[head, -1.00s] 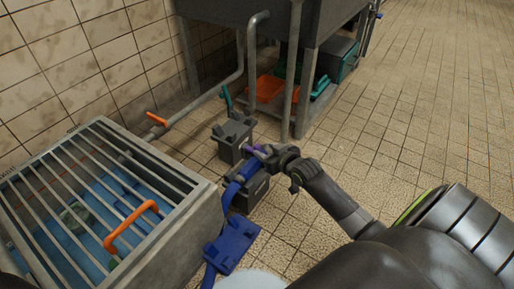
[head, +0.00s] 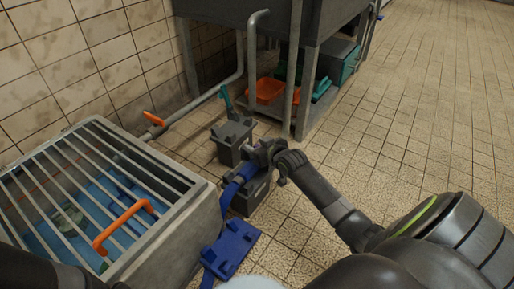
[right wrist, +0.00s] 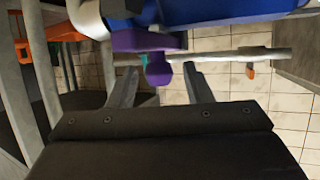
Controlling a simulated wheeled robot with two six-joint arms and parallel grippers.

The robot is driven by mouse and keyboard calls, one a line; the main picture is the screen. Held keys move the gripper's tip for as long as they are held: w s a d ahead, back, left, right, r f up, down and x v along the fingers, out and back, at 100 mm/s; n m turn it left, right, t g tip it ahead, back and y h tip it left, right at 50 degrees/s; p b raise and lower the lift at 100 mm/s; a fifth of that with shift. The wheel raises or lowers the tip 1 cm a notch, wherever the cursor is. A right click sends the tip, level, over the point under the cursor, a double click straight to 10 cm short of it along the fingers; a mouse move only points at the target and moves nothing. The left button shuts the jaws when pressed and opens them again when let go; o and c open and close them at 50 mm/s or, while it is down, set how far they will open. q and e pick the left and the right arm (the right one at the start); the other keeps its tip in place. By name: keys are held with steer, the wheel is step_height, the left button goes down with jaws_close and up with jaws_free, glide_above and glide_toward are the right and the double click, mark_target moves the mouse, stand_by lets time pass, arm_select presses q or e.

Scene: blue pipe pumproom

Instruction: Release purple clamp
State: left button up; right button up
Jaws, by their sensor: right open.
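The purple clamp (right wrist: 140,41) sits against the blue pipe (right wrist: 225,10) at the top of the right wrist view, with its rounded tab hanging down. My right gripper (right wrist: 159,68) is open, with the tab between its two fingertips; I see gaps beside it. In the head view, my right gripper (head: 262,152) is at the upper end of the blue pipe (head: 238,181), above a dark grey box (head: 243,202). The clamp is mostly hidden by the gripper there. My left gripper is not visible.
A barred tank (head: 192,222) with an orange handle (head: 125,224) stands at left. A blue base plate (head: 232,247) lies beside it. A grey bin (head: 231,142) and a metal frame (head: 299,95) stand behind the gripper. The tiled floor at right is clear.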

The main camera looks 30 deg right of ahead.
jaws_close()
stand_by(0.3)
steer(key=shift+r+p, duration=0.1)
steer(key=shift+p, duration=0.25)
